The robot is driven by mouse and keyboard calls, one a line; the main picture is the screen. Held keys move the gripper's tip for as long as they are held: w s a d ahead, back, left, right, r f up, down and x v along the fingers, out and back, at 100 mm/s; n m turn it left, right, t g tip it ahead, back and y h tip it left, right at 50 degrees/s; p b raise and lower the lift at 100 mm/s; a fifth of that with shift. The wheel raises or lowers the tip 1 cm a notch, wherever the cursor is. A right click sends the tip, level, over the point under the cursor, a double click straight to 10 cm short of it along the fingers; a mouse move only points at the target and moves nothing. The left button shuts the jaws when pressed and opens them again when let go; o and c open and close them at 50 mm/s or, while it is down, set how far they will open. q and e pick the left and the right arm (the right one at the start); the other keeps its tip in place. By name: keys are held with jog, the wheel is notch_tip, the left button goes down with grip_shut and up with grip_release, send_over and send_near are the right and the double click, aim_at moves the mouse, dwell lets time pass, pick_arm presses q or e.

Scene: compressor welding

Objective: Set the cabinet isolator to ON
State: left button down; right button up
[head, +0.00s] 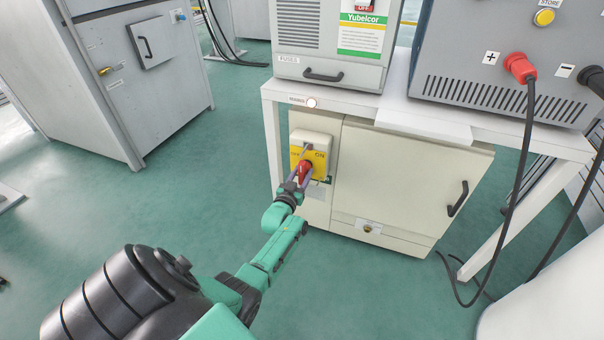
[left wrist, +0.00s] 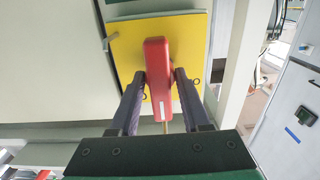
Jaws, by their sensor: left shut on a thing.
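The cabinet isolator is a red handle (head: 305,168) on a yellow plate (head: 319,165) at the upper left of the cream cabinet's front. The word ON shows at the plate's upper right; the other lettering is too small to read. My left gripper (head: 304,176) reaches up to the handle from below. In the left wrist view the red handle (left wrist: 157,70) stands between the two dark fingers of the gripper (left wrist: 160,82), over the yellow plate (left wrist: 185,28). The gripper is shut on the handle. The fingers hide part of the handle in the head view. My right gripper is out of view.
The cream cabinet (head: 385,180) stands under a white bench (head: 425,118). A grey box with a red plug (head: 520,67) sits on the bench, and black cables hang at the right. A grey cabinet (head: 150,85) stands at the left. Green floor is clear between.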

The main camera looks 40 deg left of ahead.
pick_arm(q)
jog(key=shift+f, duration=0.1)
dwell(0.3)
jog(key=c, duration=0.6)
grip_release()
jog(key=shift+c, duration=0.2)
jog(key=shift+s, duration=0.15)
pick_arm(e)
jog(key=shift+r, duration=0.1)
pick_arm(q)
jog(key=p+v, duration=0.2)
jog(key=v, duration=0.3)
jog(key=shift+p, duration=0.4)
jog(key=p, duration=0.2)
send_near(301, 175)
jog(key=v, duration=0.3)
jog(key=shift+s+d+f, duration=0.15)
jog(key=shift+s, duration=0.15)
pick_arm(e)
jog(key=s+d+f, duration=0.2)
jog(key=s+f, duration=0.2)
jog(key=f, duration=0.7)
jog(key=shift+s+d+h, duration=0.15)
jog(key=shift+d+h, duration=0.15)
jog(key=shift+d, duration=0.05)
